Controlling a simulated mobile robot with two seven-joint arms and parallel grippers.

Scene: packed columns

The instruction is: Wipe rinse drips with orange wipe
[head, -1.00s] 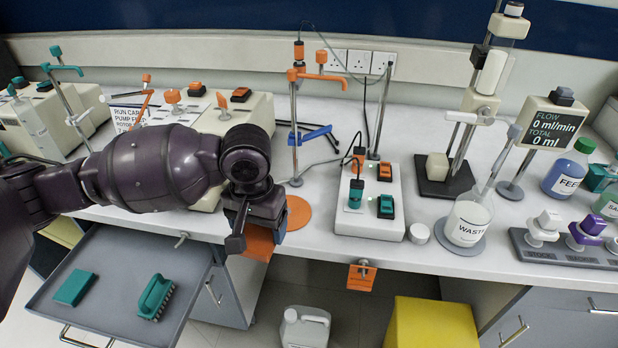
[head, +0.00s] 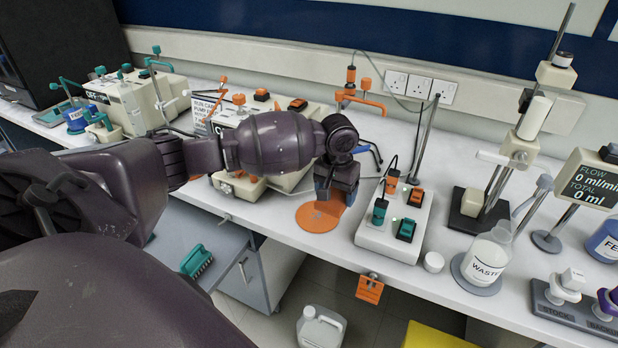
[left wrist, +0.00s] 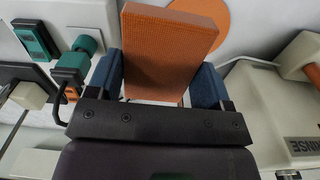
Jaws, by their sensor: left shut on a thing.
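My left gripper (head: 333,190) is low over the bench, at the far edge of a flat orange disc (head: 313,223). In the left wrist view the gripper (left wrist: 157,85) is shut on the orange wipe (left wrist: 170,45), a thick textured orange block between its two blue fingertips. In the head view the gripper mostly hides the wipe, and I cannot tell whether it touches the disc. The disc also shows beyond the wipe in the left wrist view (left wrist: 212,12). I cannot clearly make out any drips. My right gripper is not in view.
A white switch box (head: 388,243) with orange and green switches stands right of the disc. An orange-tapped stand (head: 362,103) rises behind the gripper. A cream pump (head: 290,182) is on its left. A waste bottle (head: 487,257) stands further right. The bench's front edge is close.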

